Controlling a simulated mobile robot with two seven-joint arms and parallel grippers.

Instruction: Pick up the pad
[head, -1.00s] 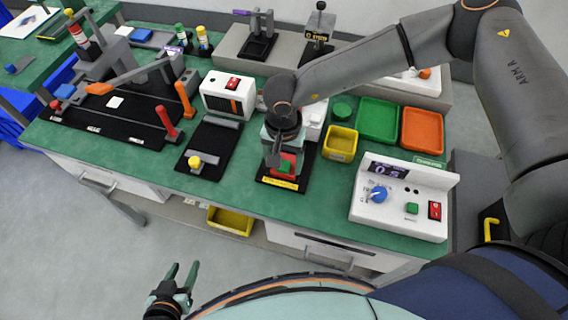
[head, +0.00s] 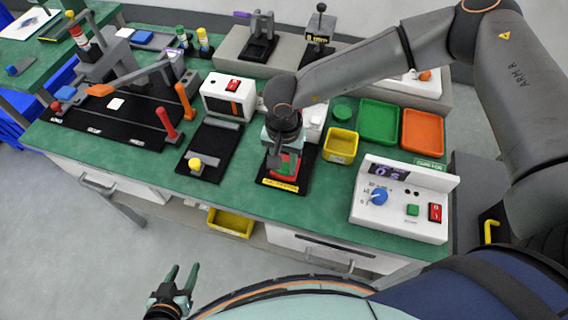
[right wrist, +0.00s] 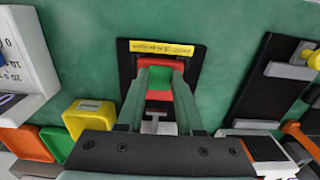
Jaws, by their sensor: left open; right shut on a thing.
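A small red piece with a green block at its middle (right wrist: 160,77) lies over a black base plate (right wrist: 190,76) with a yellow label. I cannot tell whether the red or the green part is the pad. My right gripper (right wrist: 160,90) points down onto it and is shut on it, one finger on each side. In the head view the right gripper (head: 281,160) hides much of the piece, and whether it is clear of the plate cannot be told. My left gripper (head: 183,278) is open and empty, low in front of the bench.
A white control box (head: 400,205) with a blue knob stands to the right on the green bench. Yellow (head: 341,146), green (head: 379,122) and orange (head: 422,131) bins sit behind it. A black fixture with a yellow knob (head: 194,164) is at the left.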

